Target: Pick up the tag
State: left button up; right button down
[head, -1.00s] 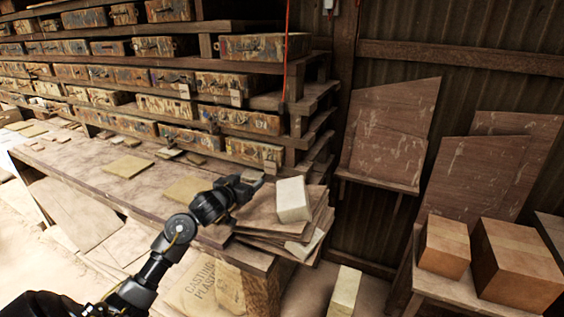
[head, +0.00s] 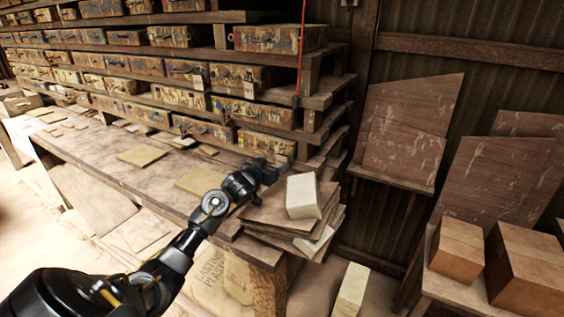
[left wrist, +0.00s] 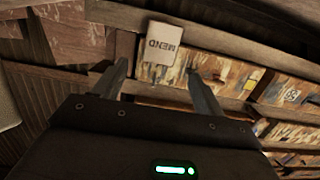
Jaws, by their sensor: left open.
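The tag is a small pale card marked "MEND" (left wrist: 162,43), upside down in the left wrist view, in front of the shelf of painted boxes. It lies beyond the fingertips, roughly in line with the gap between them. I cannot pick it out surely in the head view, where my gripper may hide it. My left gripper (head: 270,172) is at the lower shelf edge, just behind the stacked boards. In the left wrist view its two fingers (left wrist: 157,74) are spread, with nothing between them. My right gripper is not in view.
A pale block (head: 302,196) sits on stacked boards (head: 268,212) at the bench end, close to my left gripper. Painted boxes (head: 262,115) fill the shelves. Brown blocks (head: 458,250) stand at right. The wooden bench (head: 110,165) has flat tiles (head: 142,156) on it.

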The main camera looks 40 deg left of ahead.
aim_at(282, 156)
pick_arm(q)
jog(key=w+p, duration=0.1)
jog(key=w, duration=0.3)
jog(key=shift+a+r, duration=0.1)
jog(key=shift+w+a, duration=0.1)
jog(key=shift+w, duration=0.35)
jog(key=c, duration=1.1)
jog(key=shift+c, duration=0.2)
